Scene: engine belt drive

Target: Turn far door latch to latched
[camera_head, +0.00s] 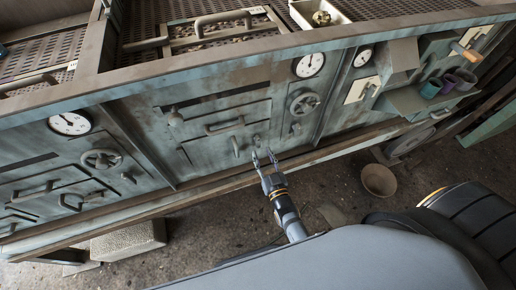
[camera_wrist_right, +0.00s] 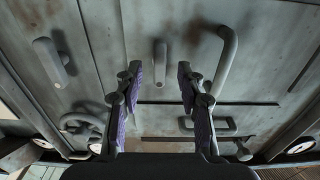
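My right gripper (camera_head: 264,156) is open at the lower edge of a teal panel door (camera_head: 200,148) in the head view. In the right wrist view its two dark fingers (camera_wrist_right: 156,82) stand apart. A small grey latch lever (camera_wrist_right: 160,62) shows in the gap between them, upright in that picture; I see no contact. The lever is small in the head view (camera_head: 256,140). A curved door handle (camera_wrist_right: 226,60) is to its right and another short lever (camera_wrist_right: 52,60) to its left. Which of these levers is the far door latch is not marked. My left gripper is not in view.
A handwheel (camera_head: 305,103) and a gauge (camera_head: 310,65) sit right of the door. Another door section with a handwheel (camera_head: 101,159) is at left. A bucket (camera_head: 379,180) and a concrete block (camera_head: 128,241) stand on the floor. A ledge (camera_head: 190,200) runs below the panels.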

